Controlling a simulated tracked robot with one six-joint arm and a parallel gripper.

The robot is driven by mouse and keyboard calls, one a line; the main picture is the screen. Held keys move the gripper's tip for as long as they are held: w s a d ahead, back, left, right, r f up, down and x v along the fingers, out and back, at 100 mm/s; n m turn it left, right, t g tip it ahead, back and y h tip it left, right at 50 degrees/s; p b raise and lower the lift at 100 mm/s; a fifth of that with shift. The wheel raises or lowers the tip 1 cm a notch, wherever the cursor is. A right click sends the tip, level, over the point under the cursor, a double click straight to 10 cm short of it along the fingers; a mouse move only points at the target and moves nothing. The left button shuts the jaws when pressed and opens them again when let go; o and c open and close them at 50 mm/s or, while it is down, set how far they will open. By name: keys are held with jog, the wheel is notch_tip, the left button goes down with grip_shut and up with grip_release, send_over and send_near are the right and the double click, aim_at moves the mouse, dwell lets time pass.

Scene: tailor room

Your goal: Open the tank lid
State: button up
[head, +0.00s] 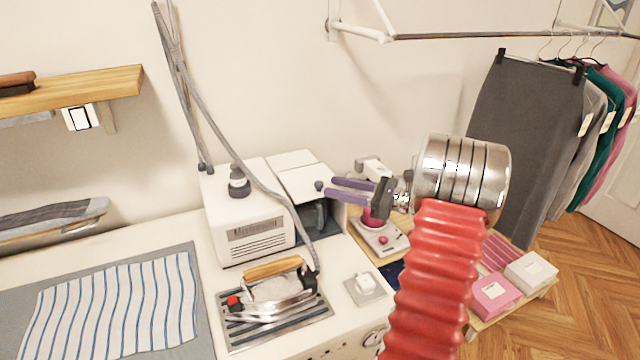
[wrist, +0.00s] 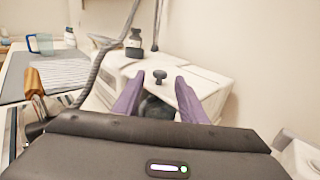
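The white tank lid (head: 303,182) is on the right part of the white steam station (head: 245,220). It appears to lie down flat, with a small dark knob (head: 319,186) near its front right edge. A dark tank (head: 319,213) shows in the recess below it. My gripper (head: 332,189) has two purple fingers and reaches in from the right, with its tips close to the knob. In the wrist view, the fingers are apart and the knob (wrist: 159,76) shows between their tips. I cannot tell whether either finger touches it. The lid (wrist: 204,84) extends behind the fingers.
An iron (head: 275,290) with a wooden handle rests on a metal rack in front of the station. Its grey hose rises behind. A black-capped filler (head: 239,183) stands on the station's left top. A small table with a pink-and-white device (head: 380,238) is at right.

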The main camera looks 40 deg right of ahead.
aim_at(319, 183)
jog(key=x, duration=0.6)
jog(key=shift+c, duration=0.5)
grip_shut()
